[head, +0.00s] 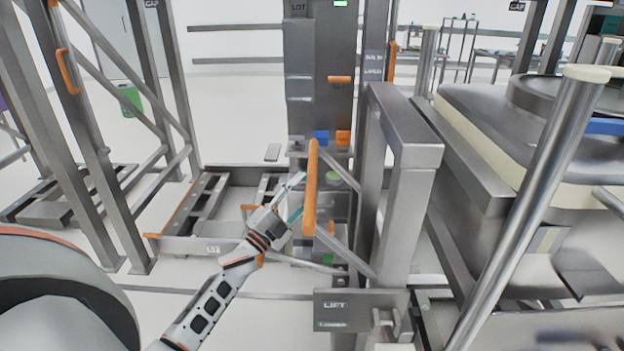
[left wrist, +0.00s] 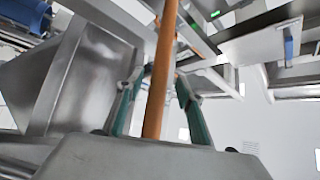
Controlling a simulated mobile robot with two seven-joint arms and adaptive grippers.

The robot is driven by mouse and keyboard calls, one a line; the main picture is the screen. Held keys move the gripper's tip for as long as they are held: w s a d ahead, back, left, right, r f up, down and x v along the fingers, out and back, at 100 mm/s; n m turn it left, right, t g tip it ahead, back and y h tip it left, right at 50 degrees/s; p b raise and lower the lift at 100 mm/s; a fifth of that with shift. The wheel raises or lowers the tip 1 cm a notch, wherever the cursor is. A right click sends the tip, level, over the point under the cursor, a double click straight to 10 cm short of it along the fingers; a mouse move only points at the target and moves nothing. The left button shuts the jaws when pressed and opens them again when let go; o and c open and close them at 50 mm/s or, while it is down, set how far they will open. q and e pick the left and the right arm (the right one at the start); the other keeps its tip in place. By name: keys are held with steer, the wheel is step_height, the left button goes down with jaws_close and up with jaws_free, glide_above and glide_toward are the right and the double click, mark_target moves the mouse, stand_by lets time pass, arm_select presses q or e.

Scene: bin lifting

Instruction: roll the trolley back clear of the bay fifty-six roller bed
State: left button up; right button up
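A vertical orange bar handle (head: 311,188) stands in front of the grey mast in the middle of the head view. My left gripper (head: 298,196) is beside this handle, reaching up from lower left. In the left wrist view the orange bar (left wrist: 160,80) runs between the two teal-padded fingers (left wrist: 161,90), which are apart with a small gap around it. I cannot tell whether either finger touches it. The handle's lower mounting is unclear, and I cannot tell which frame is the trolley. No bay number or roller bed can be made out. My right gripper is not in view.
A grey upright frame (head: 415,150) and a box marked LIFT (head: 358,311) stand right of the handle. A large metal bin (head: 500,160) fills the right side. Low rails (head: 205,245) lie behind my left arm. Grey posts (head: 75,140) stand at left; white floor shows between.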

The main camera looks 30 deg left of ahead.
mark_target(311, 179)
arm_select(q)
steer(key=shift+x, duration=1.9)
jaws_close()
steer(key=shift+a, duration=0.1)
